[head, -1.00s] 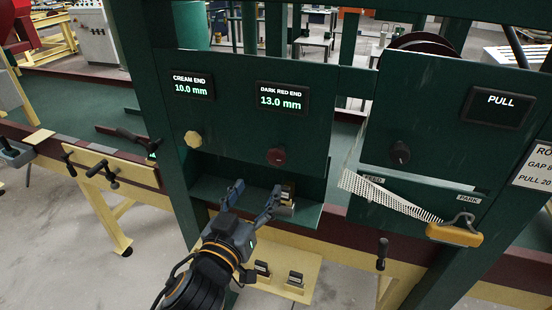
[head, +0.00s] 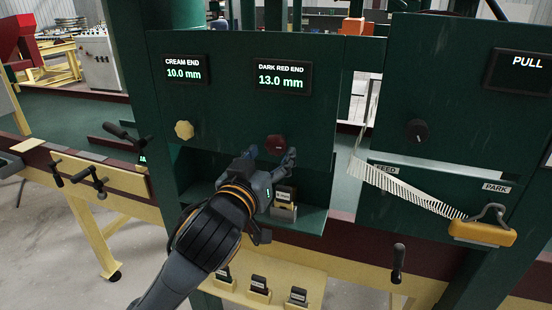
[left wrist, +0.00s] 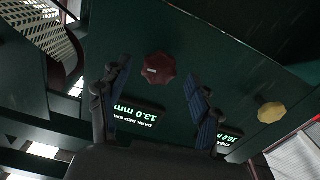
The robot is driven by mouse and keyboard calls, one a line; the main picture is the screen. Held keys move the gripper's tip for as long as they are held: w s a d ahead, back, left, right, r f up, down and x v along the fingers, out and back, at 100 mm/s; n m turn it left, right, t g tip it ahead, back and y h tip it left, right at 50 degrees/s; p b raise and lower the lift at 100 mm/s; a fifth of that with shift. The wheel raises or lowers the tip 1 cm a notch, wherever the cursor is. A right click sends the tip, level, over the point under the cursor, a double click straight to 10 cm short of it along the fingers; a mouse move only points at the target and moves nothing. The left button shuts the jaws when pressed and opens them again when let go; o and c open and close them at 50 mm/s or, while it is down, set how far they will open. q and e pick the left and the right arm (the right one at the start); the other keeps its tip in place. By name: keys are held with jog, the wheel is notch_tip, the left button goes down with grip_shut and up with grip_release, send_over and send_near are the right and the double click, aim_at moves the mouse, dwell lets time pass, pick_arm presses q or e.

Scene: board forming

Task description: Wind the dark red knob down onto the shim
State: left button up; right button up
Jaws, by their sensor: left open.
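The dark red knob (head: 276,143) sits on the green panel below a display that reads DARK RED END 13.0 mm (head: 283,78). My left gripper (head: 272,156) is open just in front of and below the knob. In the left wrist view the knob (left wrist: 159,67) lies beyond and between the spread fingertips (left wrist: 155,78), apart from both. A dark block with a pale label (head: 284,194), perhaps the shim, stands in the recess below the knob; my gripper partly covers that recess. My right gripper is not in view.
A cream knob (head: 184,130) sits left on the panel under a 10.0 mm display. Labelled blocks (head: 259,284) stand on a cream shelf below.

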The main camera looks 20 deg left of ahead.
aim_at(274, 148)
pick_arm(q)
jog(key=shift+w+r+p, duration=0.15)
jog(key=shift+w+p, duration=0.15)
jog(key=shift+w, duration=1.75)
jog(key=c, duration=1.2)
